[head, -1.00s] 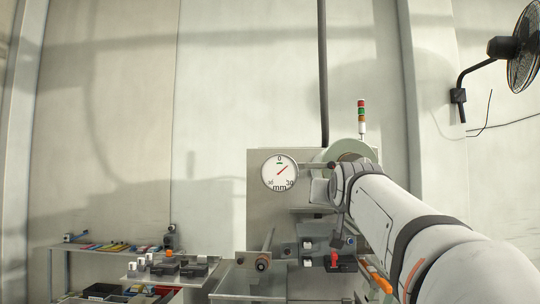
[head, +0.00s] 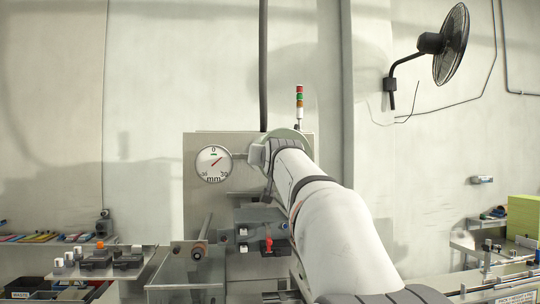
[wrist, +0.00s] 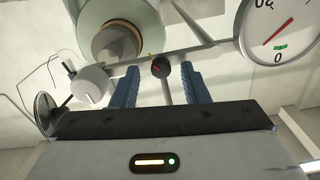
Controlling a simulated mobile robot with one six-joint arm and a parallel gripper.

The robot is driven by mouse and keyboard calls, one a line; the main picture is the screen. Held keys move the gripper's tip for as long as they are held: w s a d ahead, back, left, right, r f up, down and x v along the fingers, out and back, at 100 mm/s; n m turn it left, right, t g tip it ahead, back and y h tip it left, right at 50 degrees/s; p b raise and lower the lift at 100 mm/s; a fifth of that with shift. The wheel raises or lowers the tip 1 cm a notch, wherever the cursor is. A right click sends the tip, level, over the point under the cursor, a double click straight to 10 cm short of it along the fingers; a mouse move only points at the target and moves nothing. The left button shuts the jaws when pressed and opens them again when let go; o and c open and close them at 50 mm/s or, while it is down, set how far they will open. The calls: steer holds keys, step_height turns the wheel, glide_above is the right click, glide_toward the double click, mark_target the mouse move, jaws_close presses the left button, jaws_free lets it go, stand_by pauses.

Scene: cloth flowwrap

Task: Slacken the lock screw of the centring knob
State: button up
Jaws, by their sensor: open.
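In the wrist view my gripper (wrist: 157,72) is open, with its two blue fingers apart. A small dark knob with a red mark (wrist: 161,67), seemingly the lock screw, shows between the fingertips; I cannot tell whether it lies within their reach. A larger pale grey knob with a line on its face (wrist: 90,86), perhaps the centring knob, is left of the fingers. A round dial (wrist: 283,32) is at upper right; it also shows in the head view (head: 213,163), its red needle off the green zero mark. In the head view my arm hides the knobs.
The roll with a brown core (wrist: 115,42) is close beyond the fingers. A stack light (head: 299,105) stands on the machine. A red-handled part (head: 267,246) and a roller (head: 201,242) are below. A wall fan (head: 450,45) is at upper right.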

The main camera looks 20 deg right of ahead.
steer(key=shift+c, duration=0.4)
jaws_close()
steer(key=shift+a, duration=0.1)
steer(key=shift+f, duration=0.1)
steer(key=shift+w+f+n+b, duration=0.15)
steer(key=shift+n+b, duration=1.85)
steer(key=shift+n, duration=4.85)
steer(key=shift+f+n+b, duration=0.1)
steer(key=shift+n+b, duration=1.85)
steer(key=shift+n, duration=4.9)
